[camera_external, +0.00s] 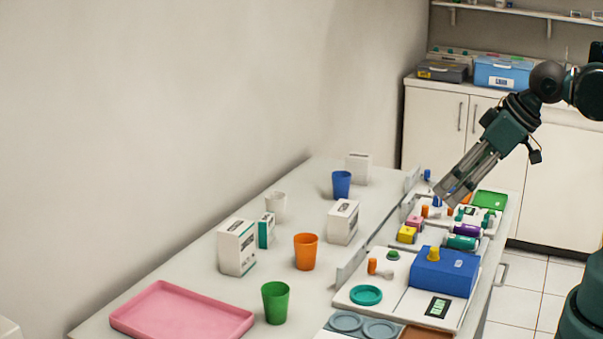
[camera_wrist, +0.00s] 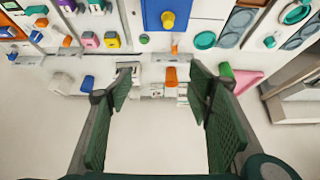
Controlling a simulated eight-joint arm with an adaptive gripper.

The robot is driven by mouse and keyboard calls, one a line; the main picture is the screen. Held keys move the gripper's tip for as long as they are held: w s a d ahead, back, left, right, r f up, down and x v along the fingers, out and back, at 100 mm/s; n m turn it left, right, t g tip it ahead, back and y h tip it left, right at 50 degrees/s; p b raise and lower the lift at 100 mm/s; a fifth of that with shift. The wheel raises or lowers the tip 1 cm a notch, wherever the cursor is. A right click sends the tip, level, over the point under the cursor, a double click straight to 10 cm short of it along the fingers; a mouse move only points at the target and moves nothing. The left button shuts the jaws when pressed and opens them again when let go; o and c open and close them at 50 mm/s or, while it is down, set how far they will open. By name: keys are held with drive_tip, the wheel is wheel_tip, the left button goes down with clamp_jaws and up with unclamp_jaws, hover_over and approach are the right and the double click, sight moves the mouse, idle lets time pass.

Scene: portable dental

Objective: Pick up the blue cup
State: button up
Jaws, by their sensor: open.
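The blue cup (camera_external: 341,184) stands upright toward the far end of the long counter, in front of a white box. In the wrist view the blue cup (camera_wrist: 87,83) shows left of my fingers, outside the gap between them. My gripper (camera_external: 452,192) is open and empty, held above the far right part of the counter, to the right of the cup and apart from it. In the wrist view its two green-padded fingers (camera_wrist: 163,88) are spread wide, with nothing gripped.
An orange cup (camera_external: 305,252), a green cup (camera_external: 276,303) and a white cup (camera_external: 276,206) stand on the counter. White boxes (camera_external: 343,222) stand among them. A pink tray (camera_external: 182,313) lies at the near end. Dental items and a blue box (camera_external: 444,273) fill the right side.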

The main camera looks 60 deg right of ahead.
drive_tip(key=w+d+r+m+p, duration=0.1)
drive_tip(key=w+d+r, duration=0.15)
drive_tip(key=w, duration=0.25)
drive_tip(key=w+d+r+m+p, duration=0.1)
drive_tip(key=w+d, duration=0.2)
drive_tip(key=w, duration=0.3)
drive_tip(key=m+g+h+p, duration=0.3)
drive_tip(key=m+p, duration=0.2)
drive_tip(key=m, duration=0.1)
hover_over(347, 180)
wheel_tip(347, 180, down, 17)
drive_tip(key=shift+w+d+f+g, duration=0.1)
drive_tip(key=shift+d+f+g, duration=0.05)
drive_tip(key=shift+f+g, duration=0.15)
drive_tip(key=shift+x, duration=1.25)
